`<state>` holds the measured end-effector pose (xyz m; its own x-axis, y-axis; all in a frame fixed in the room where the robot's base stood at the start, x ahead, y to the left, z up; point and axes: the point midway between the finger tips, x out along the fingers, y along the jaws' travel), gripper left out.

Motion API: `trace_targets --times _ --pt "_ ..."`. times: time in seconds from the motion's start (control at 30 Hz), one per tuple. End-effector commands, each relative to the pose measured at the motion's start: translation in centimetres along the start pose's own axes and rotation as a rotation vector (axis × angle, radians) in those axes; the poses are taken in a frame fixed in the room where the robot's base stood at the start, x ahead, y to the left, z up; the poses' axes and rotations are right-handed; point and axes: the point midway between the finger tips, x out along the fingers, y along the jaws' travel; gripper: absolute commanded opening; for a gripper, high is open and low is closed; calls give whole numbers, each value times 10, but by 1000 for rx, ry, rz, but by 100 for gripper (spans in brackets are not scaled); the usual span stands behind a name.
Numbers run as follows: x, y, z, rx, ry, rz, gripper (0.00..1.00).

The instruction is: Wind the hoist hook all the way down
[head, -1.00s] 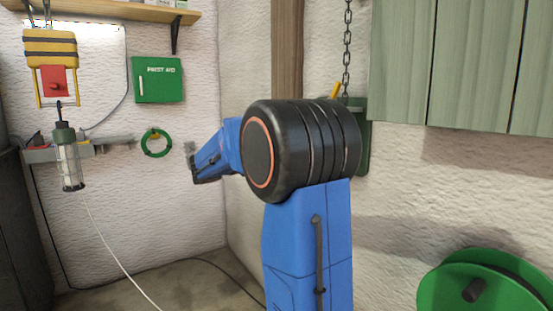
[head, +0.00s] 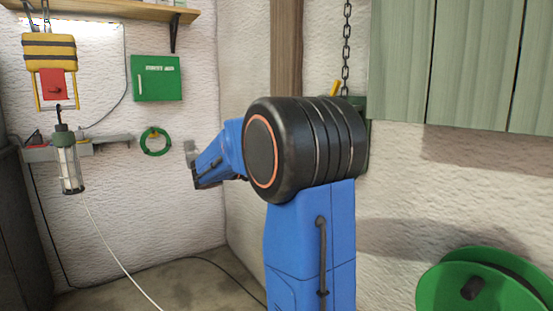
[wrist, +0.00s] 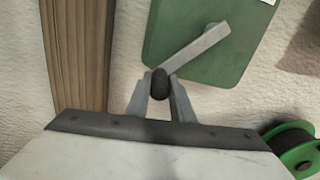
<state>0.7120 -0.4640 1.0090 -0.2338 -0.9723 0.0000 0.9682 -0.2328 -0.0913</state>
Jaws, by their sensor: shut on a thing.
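In the wrist view my gripper (wrist: 160,88) is shut on the dark knob (wrist: 161,79) of a crank. The crank's grey arm (wrist: 196,46) runs up and right from the knob across the green winch plate (wrist: 225,65) on the wall. In the head view my arm hides the gripper and crank; only part of the green winch housing (head: 362,108) shows behind it. The yellow and black hoist block (head: 50,48) with a red middle hangs at the upper left. Its dark hook (head: 59,113) is below, at the top of a caged lamp (head: 68,165).
A chain (head: 346,50) runs up from the winch beside a wooden post (head: 287,45). A pale green cabinet (head: 460,65) juts out at the upper right, and a green reel (head: 470,285) is at the lower right. A first aid box (head: 156,78) hangs on the back wall.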

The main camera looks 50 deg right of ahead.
Motion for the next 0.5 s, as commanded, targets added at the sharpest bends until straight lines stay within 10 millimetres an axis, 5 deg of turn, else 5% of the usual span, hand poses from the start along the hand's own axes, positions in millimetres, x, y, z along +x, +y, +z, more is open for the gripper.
trace_targets --times 0.5 --pt "0 -42 -28 -421 0 1 0"
